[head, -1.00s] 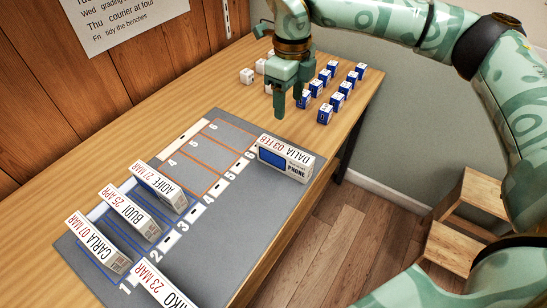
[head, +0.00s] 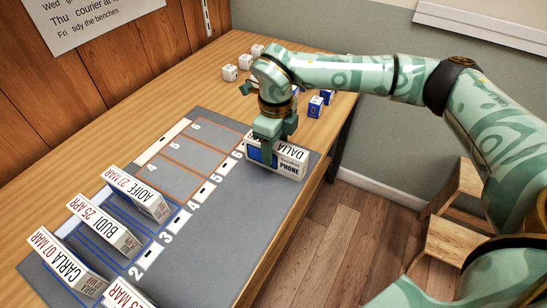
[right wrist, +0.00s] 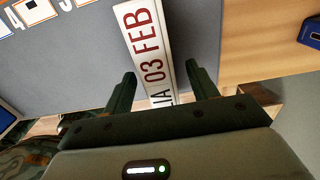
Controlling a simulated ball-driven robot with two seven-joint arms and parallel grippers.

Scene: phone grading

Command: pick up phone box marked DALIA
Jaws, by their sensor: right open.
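The DALIA phone box (head: 288,164) stands on the grey mat near its far right corner, with a white label top and a blue and white side. My right gripper (head: 270,150) is over the box and hides part of its label. In the right wrist view, the open fingers (right wrist: 157,90) are on either side of the box's white top (right wrist: 147,50), which reads 03 FEB with part of the name hidden. I cannot tell whether the fingers touch the box. My left gripper is not in view.
The grey mat (head: 215,230) has numbered slots. Boxes marked AOIFE (head: 137,193), BUDI (head: 104,226) and CARLA (head: 66,262) stand at its left, with another partly cut off at the bottom. Small white cubes (head: 230,72) and blue boxes (head: 315,106) stand behind my right arm.

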